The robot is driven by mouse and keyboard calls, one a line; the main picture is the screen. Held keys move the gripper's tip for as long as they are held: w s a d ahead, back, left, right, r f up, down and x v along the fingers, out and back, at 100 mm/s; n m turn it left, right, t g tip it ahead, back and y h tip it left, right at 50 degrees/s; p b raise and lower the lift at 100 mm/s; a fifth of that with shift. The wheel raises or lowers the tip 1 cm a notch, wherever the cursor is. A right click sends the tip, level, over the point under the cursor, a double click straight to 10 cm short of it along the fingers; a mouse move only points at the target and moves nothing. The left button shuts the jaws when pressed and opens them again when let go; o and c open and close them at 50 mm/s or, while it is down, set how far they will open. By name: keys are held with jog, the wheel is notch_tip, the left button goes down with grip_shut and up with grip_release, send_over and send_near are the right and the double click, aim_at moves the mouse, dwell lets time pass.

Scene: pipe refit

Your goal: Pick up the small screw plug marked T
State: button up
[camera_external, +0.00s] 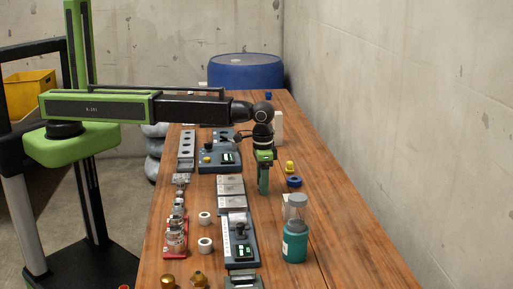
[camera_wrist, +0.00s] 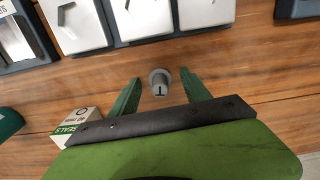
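A small grey screw plug (camera_wrist: 159,83) with a dark T-like mark on its face is near the middle of the wrist view, over the wooden bench. My gripper (camera_wrist: 161,80) has its two green fingers apart, one on each side of the plug, with visible gaps between them and it. I cannot tell how far above the plug the fingertips are. In the external view my gripper (camera_external: 263,190) points straight down over the bench, and the plug cannot be made out there.
Grey plates on a dark base (camera_external: 231,188) stand left of my gripper. A teal bottle (camera_external: 295,245), a blue ring (camera_external: 294,182) and a yellow part (camera_external: 290,167) are to the right. A seals box (camera_wrist: 78,126) lies lower left in the wrist view.

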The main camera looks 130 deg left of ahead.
grip_shut()
jog(key=shift+r, duration=0.15)
notch_tip(320, 180, up, 4)
jog(key=p, duration=0.4)
jog(key=shift+r+p, duration=0.2)
jog(key=shift+p, duration=0.15)
jog(key=d+r+p, duration=0.6)
jog(key=d, duration=0.5)
jog(key=shift+s+d+r, duration=0.15)
jog(key=shift+s+d, duration=0.2)
jog(key=shift+s, duration=0.1)
